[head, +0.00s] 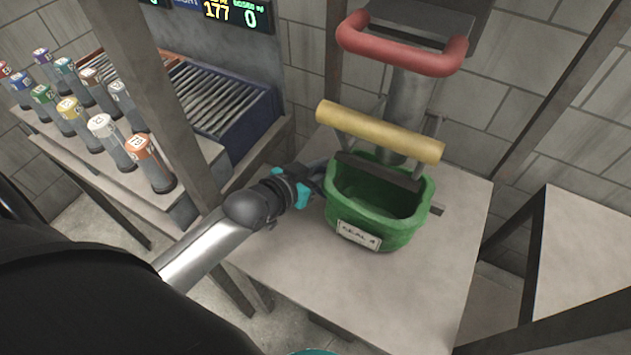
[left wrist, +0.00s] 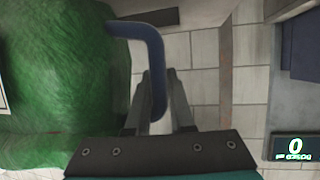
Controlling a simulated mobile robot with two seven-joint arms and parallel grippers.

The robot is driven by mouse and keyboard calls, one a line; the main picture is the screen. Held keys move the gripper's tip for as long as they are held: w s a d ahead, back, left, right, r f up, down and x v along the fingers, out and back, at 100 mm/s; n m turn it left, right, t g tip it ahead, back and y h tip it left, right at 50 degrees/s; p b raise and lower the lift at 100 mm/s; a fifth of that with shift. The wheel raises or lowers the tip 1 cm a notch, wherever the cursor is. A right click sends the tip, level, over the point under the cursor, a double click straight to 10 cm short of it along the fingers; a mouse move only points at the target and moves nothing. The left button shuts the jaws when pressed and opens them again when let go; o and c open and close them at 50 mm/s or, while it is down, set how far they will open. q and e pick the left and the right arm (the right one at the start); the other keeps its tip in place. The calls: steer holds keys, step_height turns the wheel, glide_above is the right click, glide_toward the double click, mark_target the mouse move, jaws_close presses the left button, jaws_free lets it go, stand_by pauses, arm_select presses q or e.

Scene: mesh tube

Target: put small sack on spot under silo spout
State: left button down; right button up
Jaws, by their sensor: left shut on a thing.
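The small sack (head: 362,237) is a green, open-topped bag with a white label on its front. It is upright over the grey table, below the grey silo spout (head: 407,105). In the left wrist view the green sack (left wrist: 65,75) fills the left side, with a blue loop handle (left wrist: 150,40) on it. My left gripper (head: 318,178) is at the sack's left side, and its fingers (left wrist: 160,85) are shut on that blue handle. The spot under the spout is hidden by the sack. I cannot tell whether the sack's base touches the table. My right gripper is not in view.
A yellow bar (head: 380,130) crosses in front of the spout, and a red handle (head: 402,45) is above it. The grey table (head: 400,300) is bare in front of the sack. Several capped tubes (head: 105,130) stand at left, near a roller conveyor (head: 215,95). Metal posts stand on both sides.

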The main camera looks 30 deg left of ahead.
arm_select(q)
steer(key=shift+w+f+b, duration=0.55)
steer(key=shift+w+b, duration=0.1)
steer(key=shift+w, duration=0.2)
steer(key=shift+w+f+b, duration=0.5)
steer(key=shift+w+b, duration=0.15)
steer(key=shift+w, duration=0.2)
steer(key=c, duration=0.7)
jaws_free()
steer(key=p+v, duration=0.3)
steer(key=v, duration=1.2)
steer(key=shift+p, duration=0.35)
